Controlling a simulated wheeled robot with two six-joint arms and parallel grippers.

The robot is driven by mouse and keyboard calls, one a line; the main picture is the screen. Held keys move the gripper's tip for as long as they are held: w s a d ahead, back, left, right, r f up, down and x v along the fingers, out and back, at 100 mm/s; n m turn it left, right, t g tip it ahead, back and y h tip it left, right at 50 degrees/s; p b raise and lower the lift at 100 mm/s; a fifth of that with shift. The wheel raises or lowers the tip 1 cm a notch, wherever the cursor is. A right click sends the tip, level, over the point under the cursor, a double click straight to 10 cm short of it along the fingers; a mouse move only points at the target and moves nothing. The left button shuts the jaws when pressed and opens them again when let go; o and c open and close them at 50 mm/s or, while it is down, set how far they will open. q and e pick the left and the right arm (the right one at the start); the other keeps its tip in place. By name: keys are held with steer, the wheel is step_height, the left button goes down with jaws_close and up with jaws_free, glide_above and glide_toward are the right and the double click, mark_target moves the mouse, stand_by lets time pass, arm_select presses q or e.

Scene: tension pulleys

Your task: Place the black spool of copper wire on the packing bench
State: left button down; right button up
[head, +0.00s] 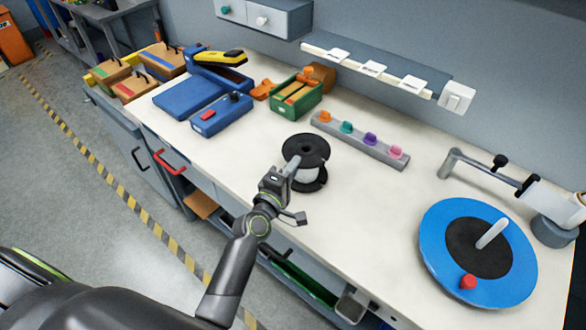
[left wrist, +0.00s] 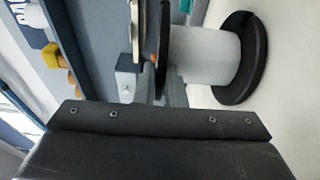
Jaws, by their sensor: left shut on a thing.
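The spool (head: 306,147) has black end flanges and a pale, whitish winding between them; no copper colour shows. It is upright at the front middle of the white-topped bench (head: 375,205). In the left wrist view, its pale core (left wrist: 203,55) and lower black flange (left wrist: 243,60) show close to the white surface; I cannot tell whether it touches. My left gripper (head: 285,180) is at the spool's near side, shut on it, with the contact partly hidden. My right gripper is in neither view.
A strip with coloured knobs (head: 360,140) lies behind the spool. A blue turntable (head: 435,250) with a red knob and a jointed arm (head: 480,170) stand to the right. Blue devices (head: 222,115), a green box (head: 297,95) and cardboard boxes (head: 135,86) are left. Clear bench surrounds the spool.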

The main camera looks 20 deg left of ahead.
arm_select(q)
steer(key=shift+r, duration=0.15)
steer(key=c, duration=1.5)
jaws_free()
steer(key=shift+f, duration=0.25)
steer(key=s+a+b, duration=0.1)
steer(key=s+b, duration=0.2)
steer(key=s, duration=0.9)
steer(key=shift+a+r+b, duration=0.15)
steer(key=shift+a+b, duration=0.2)
steer(key=shift+b, duration=0.05)
